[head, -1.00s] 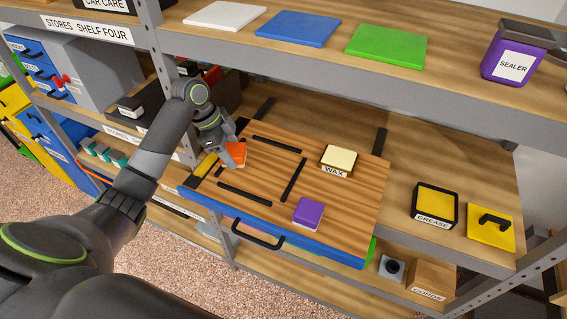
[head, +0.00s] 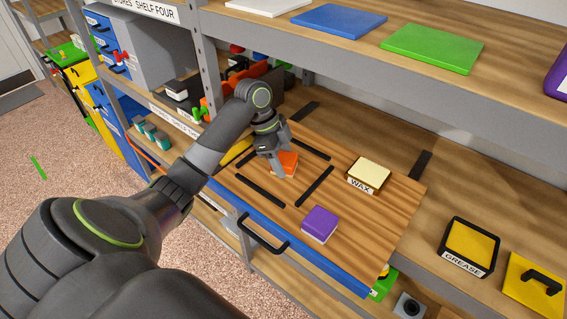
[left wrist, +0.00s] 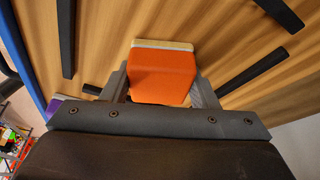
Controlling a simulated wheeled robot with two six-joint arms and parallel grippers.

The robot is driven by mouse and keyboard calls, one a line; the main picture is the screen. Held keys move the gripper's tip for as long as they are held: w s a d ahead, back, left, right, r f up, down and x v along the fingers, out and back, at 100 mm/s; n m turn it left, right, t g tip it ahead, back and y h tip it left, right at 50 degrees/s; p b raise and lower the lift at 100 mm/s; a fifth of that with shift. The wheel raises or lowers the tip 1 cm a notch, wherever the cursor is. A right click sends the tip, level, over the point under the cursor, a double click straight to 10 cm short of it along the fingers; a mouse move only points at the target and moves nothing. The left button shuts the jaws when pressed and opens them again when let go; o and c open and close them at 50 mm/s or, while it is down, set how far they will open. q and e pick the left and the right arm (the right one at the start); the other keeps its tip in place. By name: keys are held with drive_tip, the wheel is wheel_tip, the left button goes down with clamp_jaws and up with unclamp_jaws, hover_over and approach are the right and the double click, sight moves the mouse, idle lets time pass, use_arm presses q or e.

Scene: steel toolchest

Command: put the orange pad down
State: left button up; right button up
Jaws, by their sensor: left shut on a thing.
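The orange pad (head: 289,161) is held between the fingers of my left gripper (head: 281,168), over the wooden top (head: 350,224) of the pulled-out blue drawer. In the left wrist view the orange pad (left wrist: 162,75) shows a pale layer along its far edge, with a finger on each side. The pad is among the black strips (head: 314,187) fixed on the wood. I cannot tell whether it touches the wood. My right gripper is not in view.
A purple block (head: 320,224) and a cream-topped block marked WAX (head: 369,174) sit on the wooden top. A yellow GREASE tray (head: 470,248) and a yellow lid (head: 535,287) are on the shelf at right. The shelf above holds blue (head: 339,19) and green (head: 432,47) pads.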

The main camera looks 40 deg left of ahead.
use_arm(q)
drive_tip(key=shift+s+a, duration=0.2)
drive_tip(key=shift+s, duration=0.05)
drive_tip(key=o, duration=0.9)
drive_tip(key=shift+c, duration=0.2)
drive_tip(key=o, duration=0.4)
drive_tip(key=shift+w+d+f, duration=0.1)
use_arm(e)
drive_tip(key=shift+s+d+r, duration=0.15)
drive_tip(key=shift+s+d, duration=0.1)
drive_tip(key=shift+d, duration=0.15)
